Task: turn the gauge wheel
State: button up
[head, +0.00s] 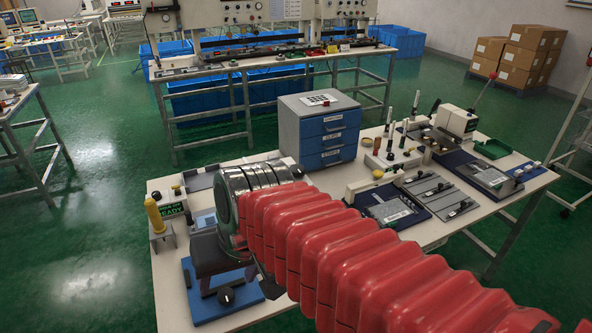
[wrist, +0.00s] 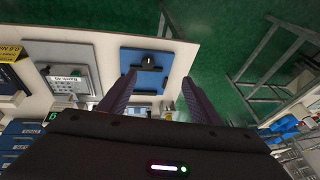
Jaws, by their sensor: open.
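A blue base plate (head: 206,306) with a small black round knob (head: 226,296) lies at the near left corner of the table; I take this knob for the gauge wheel. In the wrist view the blue plate (wrist: 146,84) shows ahead, with the knob (wrist: 148,60) near its far edge. My gripper (wrist: 159,77) is open and empty, its two dark fingers spread apart over the plate area, apart from the knob.
A yellow-handled tool (head: 154,214) stands in a holder at the left table edge. A blue drawer cabinet (head: 322,130) stands at the back. Trays and fixtures (head: 390,207) fill the right side. Green floor lies beyond the table edge.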

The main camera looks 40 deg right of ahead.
jog(key=w+d+f+m+g+y, duration=0.1)
jog(key=w+d+m+y, duration=0.45)
jog(key=w+m, duration=0.3)
jog(key=m+t+y, duration=0.2)
jog(key=m+t, duration=1.1)
jog(key=m, duration=0.6)
send_near(297, 168)
jog(key=v, duration=0.4)
jog(key=shift+w, duration=0.1)
jog(key=x, duration=1.4)
jog(key=shift+f, duration=0.1)
jog(key=shift+c, duration=0.2)
